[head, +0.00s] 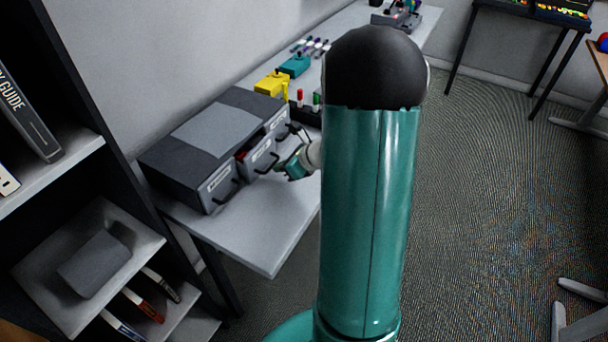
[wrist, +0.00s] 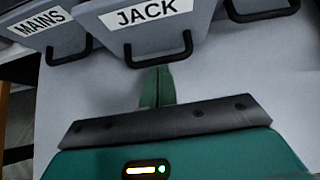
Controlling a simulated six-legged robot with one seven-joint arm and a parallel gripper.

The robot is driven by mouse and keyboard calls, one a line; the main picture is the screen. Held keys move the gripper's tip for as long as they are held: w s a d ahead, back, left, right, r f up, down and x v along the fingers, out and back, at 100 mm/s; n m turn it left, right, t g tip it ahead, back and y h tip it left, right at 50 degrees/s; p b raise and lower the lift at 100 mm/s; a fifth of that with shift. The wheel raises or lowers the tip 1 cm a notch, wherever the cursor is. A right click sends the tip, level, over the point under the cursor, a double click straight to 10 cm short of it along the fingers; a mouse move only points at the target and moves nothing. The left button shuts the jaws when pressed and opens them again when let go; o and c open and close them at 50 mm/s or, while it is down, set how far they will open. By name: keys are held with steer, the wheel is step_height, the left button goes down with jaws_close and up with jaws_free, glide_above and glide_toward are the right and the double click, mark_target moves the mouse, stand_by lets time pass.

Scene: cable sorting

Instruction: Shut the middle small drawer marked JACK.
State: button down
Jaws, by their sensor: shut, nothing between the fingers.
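The grey middle drawer marked JACK (wrist: 150,18) faces my gripper in the wrist view, with a black bar handle (wrist: 158,58). In the head view this middle drawer (head: 257,158) stands a little out of the dark drawer unit (head: 168,153), and something red shows over its top edge. My gripper (wrist: 158,70) has its green fingers shut and empty, with the tips at or just short of the JACK handle; I cannot tell if they touch. In the head view my gripper (head: 281,169) is right in front of the drawer, partly hidden by my arm.
The MAINS drawer (wrist: 40,25) is on the left, and another drawer's handle (wrist: 263,12) is on the right. Yellow (head: 272,84) and teal (head: 294,66) devices stand behind the unit on the light table (head: 262,238). The tabletop in front of the drawers is clear.

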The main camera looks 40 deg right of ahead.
mark_target(263, 163)
steer(key=w, duration=0.1)
steer(key=w+a, duration=0.1)
steer(key=w, duration=0.1)
steer(key=shift+w+a, duration=0.1)
steer(key=shift+w+a+r, duration=0.1)
steer(key=shift+w+a, duration=0.05)
steer(key=shift+w, duration=0.2)
